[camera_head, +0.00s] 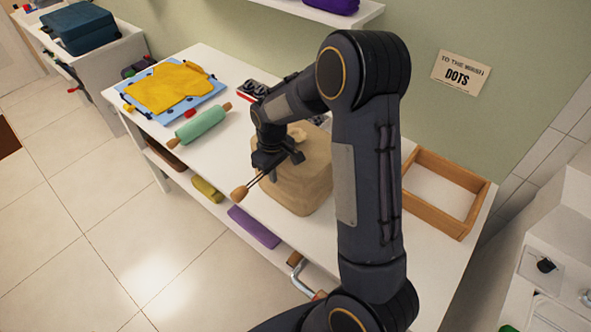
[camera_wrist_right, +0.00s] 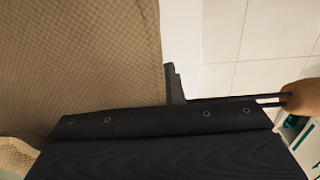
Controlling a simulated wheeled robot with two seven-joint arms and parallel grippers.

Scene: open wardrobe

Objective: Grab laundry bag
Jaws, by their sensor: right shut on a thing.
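The beige laundry bag (camera_head: 308,192) stands on the white table, with a gathered top. It fills the upper left of the right wrist view (camera_wrist_right: 85,60). A wooden toggle (camera_head: 239,194) on dark cords sticks out from the bag's near left side; it also shows at the right of the wrist view (camera_wrist_right: 300,94). My right gripper (camera_head: 272,173) points down at the bag's left side and is shut on the bag around where the cords come out. The exact grip is partly hidden by the gripper. My left gripper is not in view.
A green rolling pin (camera_head: 200,124) and folded yellow cloth (camera_head: 168,87) on a blue board lie left on the table (camera_head: 212,57). A wooden tray (camera_head: 463,232) is to the right. A lower shelf holds a purple item (camera_head: 253,227). The floor in front is clear.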

